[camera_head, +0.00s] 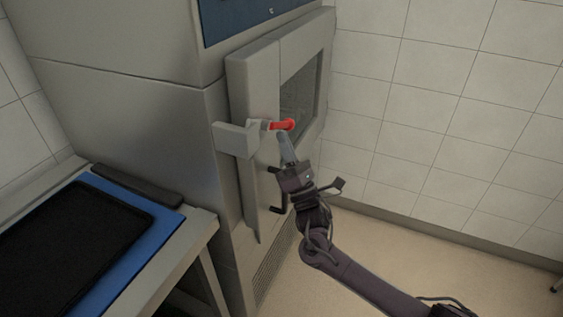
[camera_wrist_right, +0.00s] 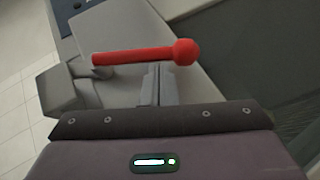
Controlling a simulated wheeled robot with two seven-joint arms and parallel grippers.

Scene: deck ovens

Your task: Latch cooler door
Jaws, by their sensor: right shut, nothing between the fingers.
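The cooler door (camera_head: 259,88) is a grey panel with a dark window (camera_head: 302,88) on the front of a tall steel cabinet; it looks closed or nearly so, and I cannot tell which. Its latch has a red handle with a round knob (camera_head: 289,124), lying roughly level, beside a grey latch block (camera_head: 236,139) at the door's left edge. My right gripper (camera_head: 284,139) is shut and empty, its fingertips just below the red handle. In the right wrist view the handle (camera_wrist_right: 140,55) crosses just beyond the fingertips; I cannot tell whether they touch. My left gripper is not in view.
A steel table (camera_head: 188,238) stands at the left with a blue mat (camera_head: 167,221) and a black tray (camera_head: 75,245). A dark handle-like bar (camera_head: 138,185) lies at its back edge. A tiled wall (camera_head: 450,110) is at the right.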

